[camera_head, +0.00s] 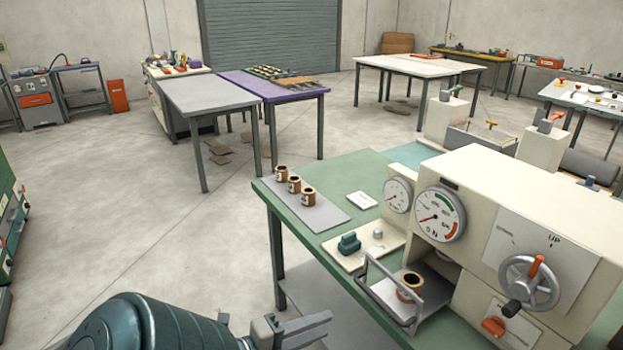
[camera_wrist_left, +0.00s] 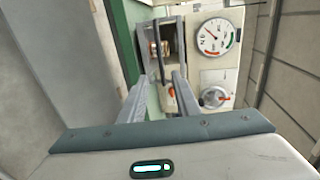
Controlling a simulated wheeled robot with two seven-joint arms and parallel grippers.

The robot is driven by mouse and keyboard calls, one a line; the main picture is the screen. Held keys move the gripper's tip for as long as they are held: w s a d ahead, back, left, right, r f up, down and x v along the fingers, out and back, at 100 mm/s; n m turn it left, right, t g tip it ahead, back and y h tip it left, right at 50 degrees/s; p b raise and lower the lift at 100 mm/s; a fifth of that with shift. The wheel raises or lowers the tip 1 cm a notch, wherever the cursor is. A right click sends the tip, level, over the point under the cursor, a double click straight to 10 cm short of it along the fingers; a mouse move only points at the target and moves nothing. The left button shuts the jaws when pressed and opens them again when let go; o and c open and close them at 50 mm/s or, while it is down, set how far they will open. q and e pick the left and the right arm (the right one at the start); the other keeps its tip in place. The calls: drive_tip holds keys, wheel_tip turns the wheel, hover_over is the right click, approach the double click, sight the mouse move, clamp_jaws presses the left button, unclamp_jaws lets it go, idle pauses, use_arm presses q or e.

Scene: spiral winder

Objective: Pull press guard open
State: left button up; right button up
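The cream press (camera_head: 500,215) stands on the green-topped table at the right, with a gauge and a handwheel. Its guard (camera_head: 388,308), a grey metal bar frame, stands at the press opening, around a copper-brown cup (camera_head: 411,284). In the left wrist view the guard (camera_wrist_left: 158,52) is a dark bar ahead of the fingers, with the press (camera_wrist_left: 218,65) beside it. My left gripper (camera_head: 306,328) is at the bottom of the head view, left of the guard and apart from it. Its fingers (camera_wrist_left: 158,86) are spread and empty. My right gripper is not in view.
Several brown cups (camera_head: 295,185) stand on a grey mat at the table's far left corner. The table edge lies between my left gripper and the guard.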

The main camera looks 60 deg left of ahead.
use_arm(q)
drive_tip(key=shift+s+r, duration=0.15)
drive_tip(key=shift+s, duration=0.4)
idle(0.4)
drive_tip(key=s+a+f+n+g+y, duration=0.1)
drive_tip(key=s+f+n+g, duration=0.15)
drive_tip(key=f, duration=0.95)
drive_tip(key=s+a+f+n+g+b, duration=0.15)
drive_tip(key=f+n, duration=0.25)
drive_tip(key=f, duration=0.9)
drive_tip(key=s+f+n+g+y+p, duration=0.1)
drive_tip(key=s+f+n+g, duration=0.15)
drive_tip(key=f, duration=0.95)
drive_tip(key=s+d+f+n+g, duration=0.2)
drive_tip(key=s+d+f, duration=0.4)
drive_tip(key=f, duration=0.3)
drive_tip(key=s+d+f+n+g+h+b, duration=0.1)
drive_tip(key=s+d+f+n+g, duration=0.1)
drive_tip(key=s+d+f, duration=0.4)
drive_tip(key=s+d+f+n+g, duration=0.3)
drive_tip(key=s+d+f, duration=0.3)
drive_tip(key=f, duration=0.7)
drive_tip(key=shift+s+f+g, duration=0.25)
drive_tip(key=shift+s+g, duration=0.3)
drive_tip(key=shift+s, duration=0.45)
drive_tip(key=shift+s, duration=0.15)
